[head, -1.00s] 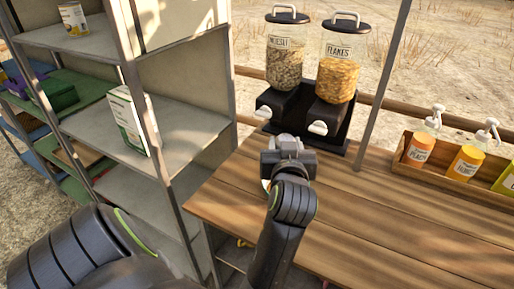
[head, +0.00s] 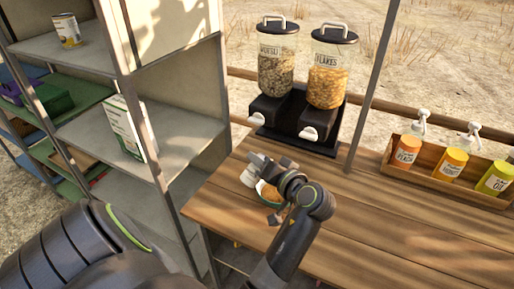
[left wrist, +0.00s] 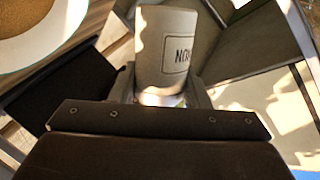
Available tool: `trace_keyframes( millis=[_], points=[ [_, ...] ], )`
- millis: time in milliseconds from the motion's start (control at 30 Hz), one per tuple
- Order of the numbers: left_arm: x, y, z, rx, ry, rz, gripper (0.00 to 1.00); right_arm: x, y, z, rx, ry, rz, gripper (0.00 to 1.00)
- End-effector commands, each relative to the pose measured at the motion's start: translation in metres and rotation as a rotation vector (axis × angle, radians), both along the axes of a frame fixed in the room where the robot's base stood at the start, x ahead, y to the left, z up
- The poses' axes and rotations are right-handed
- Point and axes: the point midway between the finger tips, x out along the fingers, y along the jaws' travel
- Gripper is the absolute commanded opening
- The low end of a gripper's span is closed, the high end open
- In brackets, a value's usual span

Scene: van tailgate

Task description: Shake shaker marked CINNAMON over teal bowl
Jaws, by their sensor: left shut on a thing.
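My left gripper (head: 262,172) is shut on a pale shaker (head: 248,177), seen over the left end of the wooden counter. In the left wrist view the shaker (left wrist: 165,50) sits between the fingers, its boxed label turned partly away so that only a few letters show, like the end of CINNAMON. The bowl (head: 262,188) stands on the counter just under and beside the gripper, mostly hidden by my wrist, with brownish contents. Its pale teal rim (left wrist: 72,38) shows at the left wrist view's upper left, apart from the shaker. My right gripper is not in view.
Two cereal dispensers (head: 327,80) stand at the counter's back. A wooden box (head: 431,171) of pump bottles is at the right. A grey shelf unit (head: 190,125) borders the counter on the left. The counter's middle and right (head: 400,235) are clear.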

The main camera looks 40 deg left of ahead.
Motion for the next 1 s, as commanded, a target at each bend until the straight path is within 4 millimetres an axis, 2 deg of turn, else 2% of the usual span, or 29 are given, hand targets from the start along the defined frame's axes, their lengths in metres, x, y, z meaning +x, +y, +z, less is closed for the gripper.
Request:
trace_keyframes(
  millis=[33, 100, 500, 700, 1000],
  points=[
    [0.004, -0.001, 0.000, 0.023, 0.074, -0.001, 0.14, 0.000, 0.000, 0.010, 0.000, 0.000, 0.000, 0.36],
    [0.008, -0.002, -0.006, 0.054, 0.178, -0.001, 0.14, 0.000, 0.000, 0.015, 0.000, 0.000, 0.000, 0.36],
    [0.037, -0.010, -0.030, 0.206, 0.692, -0.001, 0.14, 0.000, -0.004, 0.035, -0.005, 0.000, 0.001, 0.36],
    [0.037, -0.011, -0.029, 0.277, 0.935, -0.001, 0.14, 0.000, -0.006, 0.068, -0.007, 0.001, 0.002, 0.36],
    [0.038, -0.011, -0.036, 0.352, 1.187, -0.001, 0.14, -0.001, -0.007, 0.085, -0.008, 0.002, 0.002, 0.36]
  ],
)
